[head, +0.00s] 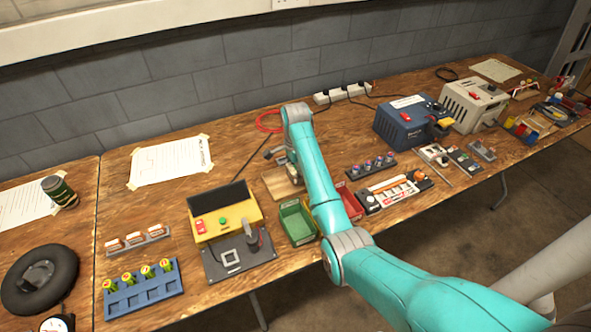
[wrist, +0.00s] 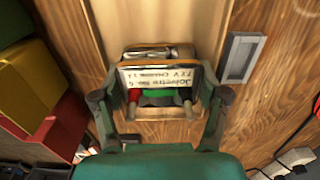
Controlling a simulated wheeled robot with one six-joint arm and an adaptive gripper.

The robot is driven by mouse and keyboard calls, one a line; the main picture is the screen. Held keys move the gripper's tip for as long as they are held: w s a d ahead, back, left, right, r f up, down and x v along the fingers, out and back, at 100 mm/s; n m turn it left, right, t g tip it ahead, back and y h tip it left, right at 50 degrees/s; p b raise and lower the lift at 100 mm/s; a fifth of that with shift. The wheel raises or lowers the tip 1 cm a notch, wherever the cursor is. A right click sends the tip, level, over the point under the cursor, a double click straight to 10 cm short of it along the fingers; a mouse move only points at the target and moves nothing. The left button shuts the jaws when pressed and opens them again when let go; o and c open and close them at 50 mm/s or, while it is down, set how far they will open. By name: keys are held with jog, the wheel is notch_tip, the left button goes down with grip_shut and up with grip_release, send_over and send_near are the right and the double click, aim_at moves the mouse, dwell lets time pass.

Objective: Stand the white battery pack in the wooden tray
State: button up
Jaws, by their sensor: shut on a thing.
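The white battery pack (wrist: 160,75) shows in the wrist view, with a white printed label, orange edges and a red and a pale terminal at its near side. My gripper (wrist: 160,97) is shut on it, one finger on each side. The pale wooden tray (wrist: 185,17) lies beneath and beyond the pack. I cannot tell whether the pack touches the tray floor. In the head view the tray (head: 276,180) sits mid-bench, partly covered by my arm. My gripper (head: 274,153) is small there, and the pack cannot be made out.
A green bin (head: 297,222) and a red bin (head: 350,202) stand in front of the tray. A yellow tester (head: 225,212) is to the left. A blue power unit (head: 405,122) stands to the right.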

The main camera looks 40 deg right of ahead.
jog(key=shift+f, duration=0.3)
dwell(0.8)
jog(key=o, duration=1.7)
jog(key=shift+d, duration=0.1)
